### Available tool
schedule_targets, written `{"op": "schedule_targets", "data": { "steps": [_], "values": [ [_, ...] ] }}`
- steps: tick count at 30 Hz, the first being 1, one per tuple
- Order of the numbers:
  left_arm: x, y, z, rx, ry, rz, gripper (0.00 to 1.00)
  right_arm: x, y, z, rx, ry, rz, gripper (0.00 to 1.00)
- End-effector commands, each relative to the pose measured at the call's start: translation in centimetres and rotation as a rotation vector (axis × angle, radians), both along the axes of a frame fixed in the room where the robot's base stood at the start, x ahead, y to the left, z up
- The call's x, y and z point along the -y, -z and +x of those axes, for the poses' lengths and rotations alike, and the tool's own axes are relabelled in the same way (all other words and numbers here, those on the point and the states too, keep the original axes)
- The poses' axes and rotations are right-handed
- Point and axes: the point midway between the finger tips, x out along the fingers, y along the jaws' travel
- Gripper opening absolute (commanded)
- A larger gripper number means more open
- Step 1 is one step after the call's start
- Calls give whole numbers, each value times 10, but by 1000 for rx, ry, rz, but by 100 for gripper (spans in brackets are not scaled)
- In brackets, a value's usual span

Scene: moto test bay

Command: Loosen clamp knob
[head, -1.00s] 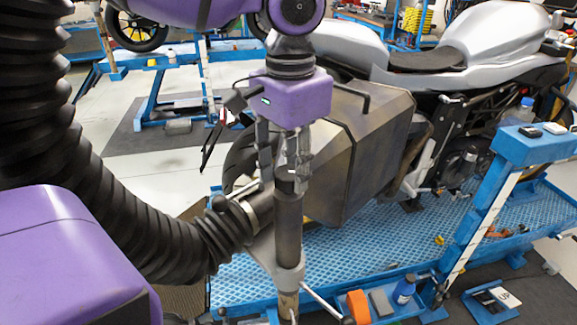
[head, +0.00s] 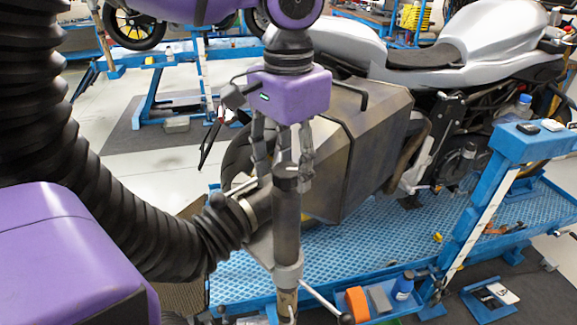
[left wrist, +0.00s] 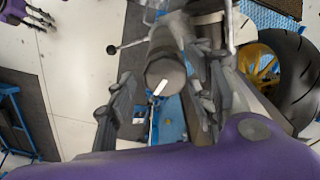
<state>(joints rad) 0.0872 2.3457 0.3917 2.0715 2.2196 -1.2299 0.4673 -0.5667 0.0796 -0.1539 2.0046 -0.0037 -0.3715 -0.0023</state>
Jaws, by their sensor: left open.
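My left gripper (head: 282,172) points down over the top of an upright dark post (head: 287,225). Its fingers are open, one on each side of the post's capped top; contact cannot be told. The left wrist view shows the round post top (left wrist: 165,72) between the spread fingers (left wrist: 168,88). Lower on the post is a grey clamp collar (head: 288,275). A thin rod with a dark knob (head: 346,319) slants out near it, well below my gripper. A similar rod-end knob (left wrist: 112,49) shows left of the post in the left wrist view. What seems my right gripper (left wrist: 42,17) is at the upper left there.
A ribbed black hose (head: 150,235) joins the post from the left. A large metal box (head: 365,150) and silver motorcycle (head: 480,45) stand close behind on a blue platform (head: 400,240). A blue tray (head: 390,308) with an orange item and bottle is below right.

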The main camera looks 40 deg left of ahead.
Motion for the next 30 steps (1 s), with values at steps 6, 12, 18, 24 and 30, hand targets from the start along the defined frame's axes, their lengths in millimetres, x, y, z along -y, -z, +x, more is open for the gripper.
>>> {"op": "schedule_targets", "data": {
  "steps": [6,12,18,24,30],
  "values": [
    [1,-38,2,8,0,-2,49,-1,-1,2,5,1,2,40],
    [1,-81,1,5,0,-2,49,-1,-1,3,6,1,2,40],
    [2,-108,1,2,0,-1,49,-1,-1,3,6,1,2,40],
    [2,-116,0,0,1,-2,49,-1,-1,3,7,1,3,40],
    [2,-116,0,0,1,-2,49,-1,-2,3,7,1,2,40]
  ]
}}
